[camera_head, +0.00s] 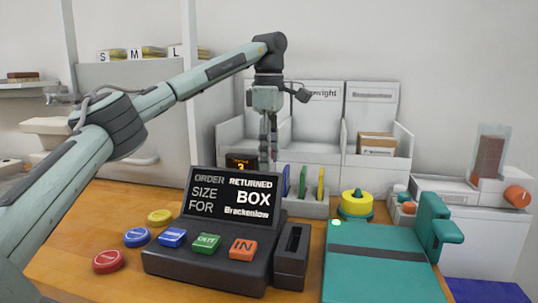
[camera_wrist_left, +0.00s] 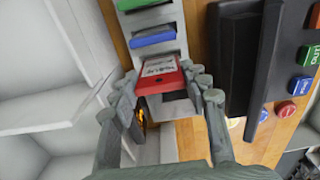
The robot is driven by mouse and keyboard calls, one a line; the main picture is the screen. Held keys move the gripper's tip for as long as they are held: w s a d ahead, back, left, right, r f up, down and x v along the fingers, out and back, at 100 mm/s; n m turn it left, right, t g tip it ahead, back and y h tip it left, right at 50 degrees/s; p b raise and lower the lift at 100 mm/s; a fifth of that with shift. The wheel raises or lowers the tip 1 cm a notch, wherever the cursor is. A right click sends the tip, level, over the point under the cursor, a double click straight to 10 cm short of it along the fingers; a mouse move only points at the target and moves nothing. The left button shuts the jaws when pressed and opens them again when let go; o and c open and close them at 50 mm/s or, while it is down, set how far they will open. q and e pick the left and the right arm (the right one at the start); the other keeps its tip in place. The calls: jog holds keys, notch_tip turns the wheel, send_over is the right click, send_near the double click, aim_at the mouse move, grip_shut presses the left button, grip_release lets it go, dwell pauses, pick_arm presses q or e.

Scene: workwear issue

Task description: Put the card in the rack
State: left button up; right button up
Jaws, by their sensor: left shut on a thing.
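My left gripper (camera_head: 268,155) is shut on a red card with a white label (camera_wrist_left: 158,72), which shows between its fingers in the left wrist view (camera_wrist_left: 163,100). In the head view the card cannot be made out. The grey rack (camera_head: 308,209) stands just right of the gripper, behind the console, with a blue card (camera_head: 287,180), a green card (camera_head: 302,181) and a yellow card (camera_head: 321,183) upright in it. The held card is at the rack's near end in the wrist view, in line with the blue card (camera_wrist_left: 153,38); I cannot tell whether it is inside a slot. My right gripper is not in view.
A black console (camera_head: 205,268) with coloured buttons and a screen reading "ORDER RETURNED SIZE BOX FOR Brackenlow" stands in front of the rack. A yellow-topped round item (camera_head: 356,203) and a teal device (camera_head: 380,280) are to the right. White bins (camera_head: 310,140) stand behind.

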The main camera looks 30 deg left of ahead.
pick_arm(q)
jog(key=shift+f, duration=1.7)
dwell(0.6)
jog(key=o, duration=1)
jog(key=shift+r, duration=4.5)
jog(key=shift+f, duration=3.2)
